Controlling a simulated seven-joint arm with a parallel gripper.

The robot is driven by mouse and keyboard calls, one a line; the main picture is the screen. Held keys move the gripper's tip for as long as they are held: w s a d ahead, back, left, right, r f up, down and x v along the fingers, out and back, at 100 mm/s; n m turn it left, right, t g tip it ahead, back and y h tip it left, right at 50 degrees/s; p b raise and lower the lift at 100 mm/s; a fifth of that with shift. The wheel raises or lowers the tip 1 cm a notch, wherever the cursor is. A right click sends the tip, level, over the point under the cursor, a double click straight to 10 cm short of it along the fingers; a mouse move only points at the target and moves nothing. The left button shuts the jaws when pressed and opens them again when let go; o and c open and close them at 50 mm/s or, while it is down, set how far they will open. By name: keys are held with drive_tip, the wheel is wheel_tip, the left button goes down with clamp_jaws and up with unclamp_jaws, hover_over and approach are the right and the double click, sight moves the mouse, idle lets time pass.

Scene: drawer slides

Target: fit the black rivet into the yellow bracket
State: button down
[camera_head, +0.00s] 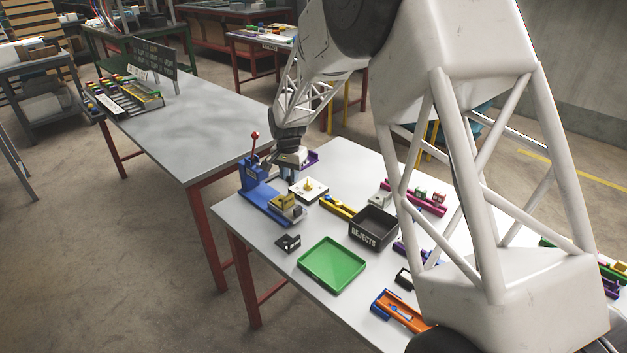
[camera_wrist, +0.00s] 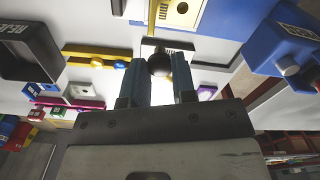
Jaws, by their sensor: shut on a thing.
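My gripper (camera_wrist: 160,80) has its two blue fingers shut on the black rivet (camera_wrist: 159,64), whose round dark end shows between the fingertips in the wrist view. In the head view my gripper (camera_head: 290,160) hangs beside the blue press, and the rivet cannot be made out there. The yellow bracket (camera_head: 284,201) appears to be the yellow block at the front end of the blue fixture (camera_head: 262,200). In the wrist view the yellow bracket (camera_wrist: 181,13) is at the top edge, with a small dark opening, beyond the rivet and apart from it.
A blue press with a red-knobbed lever (camera_head: 254,136) stands close to my gripper. A white plate (camera_head: 318,191) lies near the fixture. The black rejects box (camera_head: 373,240), green tray (camera_head: 333,264), yellow slide (camera_head: 339,206) and orange slide (camera_head: 400,312) occupy the table.

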drive_tip(key=a, duration=0.1)
drive_tip(key=a+r, duration=0.1)
drive_tip(key=a, duration=0.1)
drive_tip(key=shift+w+a, duration=0.1)
drive_tip(key=shift+a, duration=0.2)
drive_tip(key=shift+f, duration=0.2)
drive_tip(key=shift+f, duration=2.65)
drive_tip(key=shift+f, duration=1.3)
drive_tip(key=c, duration=0.8)
unclamp_jaws()
drive_tip(key=shift+c, duration=0.2)
drive_tip(key=shift+r, duration=2.5)
